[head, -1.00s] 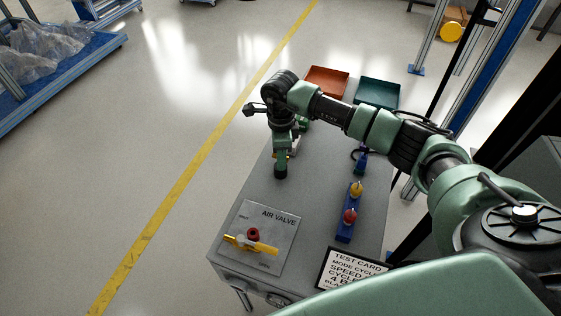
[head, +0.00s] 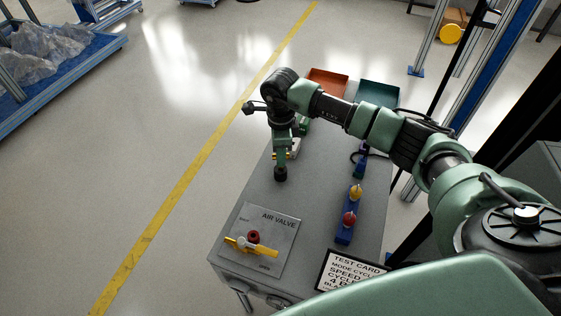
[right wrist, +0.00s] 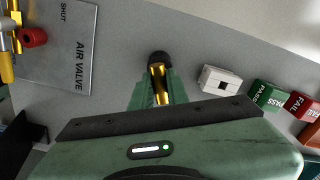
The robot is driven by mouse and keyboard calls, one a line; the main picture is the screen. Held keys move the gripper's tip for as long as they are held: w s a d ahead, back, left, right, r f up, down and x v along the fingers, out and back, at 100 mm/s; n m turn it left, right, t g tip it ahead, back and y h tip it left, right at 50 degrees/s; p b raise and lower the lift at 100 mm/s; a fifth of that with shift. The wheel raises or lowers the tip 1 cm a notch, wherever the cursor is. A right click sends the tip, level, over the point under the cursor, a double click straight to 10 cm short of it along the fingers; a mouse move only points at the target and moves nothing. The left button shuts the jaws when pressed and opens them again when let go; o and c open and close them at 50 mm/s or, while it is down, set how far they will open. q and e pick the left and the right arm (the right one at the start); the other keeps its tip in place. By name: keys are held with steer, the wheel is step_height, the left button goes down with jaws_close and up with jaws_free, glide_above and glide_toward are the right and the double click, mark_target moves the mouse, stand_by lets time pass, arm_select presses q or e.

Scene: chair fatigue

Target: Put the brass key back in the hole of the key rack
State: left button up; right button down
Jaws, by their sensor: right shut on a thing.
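My right gripper (right wrist: 157,88) is shut on the brass key (right wrist: 158,80), which shows as a gold strip between the fingers in the right wrist view. A dark round piece sits at the fingertips, over the bench. In the head view my right gripper (head: 281,165) points down above the grey bench top; the key is mostly hidden there. A white block with a dark square hole (right wrist: 209,80), likely the key rack, lies right of the gripper in the right wrist view, apart from it. In the head view it is largely hidden behind the gripper. My left gripper is not in view.
The air valve plate (head: 281,219) with its yellow handle is at the bench's near left. A blue stand (head: 344,237) with red and yellow knobs and a test card (head: 352,272) are at right. Red (head: 327,82) and green (head: 379,92) trays stand at the far end. PASS and FAIL blocks show in the right wrist view.

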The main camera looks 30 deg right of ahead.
steer(key=shift+r+p, duration=0.6)
steer(key=shift+r, duration=0.6)
steer(key=shift+r, duration=0.15)
steer(key=shift+r+p, duration=1.05)
steer(key=shift+r, duration=0.85)
